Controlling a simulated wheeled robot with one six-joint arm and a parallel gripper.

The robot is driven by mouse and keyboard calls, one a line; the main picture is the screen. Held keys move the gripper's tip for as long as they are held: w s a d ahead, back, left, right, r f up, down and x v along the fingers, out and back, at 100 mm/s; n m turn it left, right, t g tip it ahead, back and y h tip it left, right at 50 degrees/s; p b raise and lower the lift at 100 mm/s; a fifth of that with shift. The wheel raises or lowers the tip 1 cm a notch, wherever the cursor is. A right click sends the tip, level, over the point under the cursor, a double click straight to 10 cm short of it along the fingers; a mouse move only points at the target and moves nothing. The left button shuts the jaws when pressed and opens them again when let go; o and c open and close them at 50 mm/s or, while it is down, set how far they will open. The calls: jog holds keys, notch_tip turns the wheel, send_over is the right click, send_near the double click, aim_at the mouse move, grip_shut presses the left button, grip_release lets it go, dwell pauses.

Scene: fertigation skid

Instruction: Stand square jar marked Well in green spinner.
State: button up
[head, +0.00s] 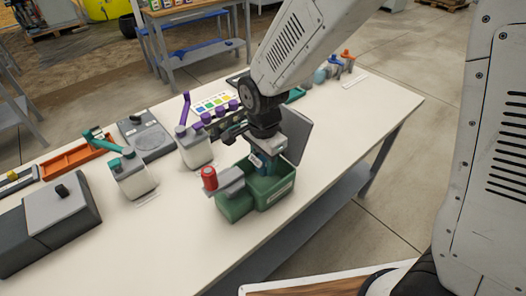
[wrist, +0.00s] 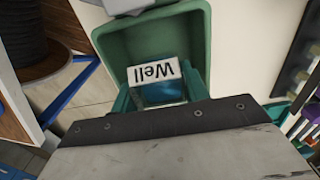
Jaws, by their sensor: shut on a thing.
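My gripper (head: 264,150) is shut on the square jar, which is bluish with a white label reading "Well". In the wrist view the jar (wrist: 160,94) sits between the fingertips, its label (wrist: 153,71) upside down. In the head view the jar is mostly hidden by my gripper. It is over or partly inside the right part of a green open-topped bin (head: 237,206); whether it touches the floor cannot be told. The bin also shows in the wrist view (wrist: 118,50). I cannot tell for certain which thing is the green spinner; a green item (head: 296,94) is partly hidden behind my arm.
A grey block with a red knob (head: 209,178) stands at the bin's left side. A grey tilted panel (head: 297,133) is close behind my gripper. White jugs (head: 194,148) (head: 133,180), a grey plate device (head: 146,136) and an orange tray (head: 72,158) stand left. The front right tabletop is clear.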

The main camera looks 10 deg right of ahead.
jog(key=shift+f, duration=3.1)
jog(key=o, duration=1.1)
jog(key=shift+r, duration=0.1)
jog(key=shift+r, duration=4.4)
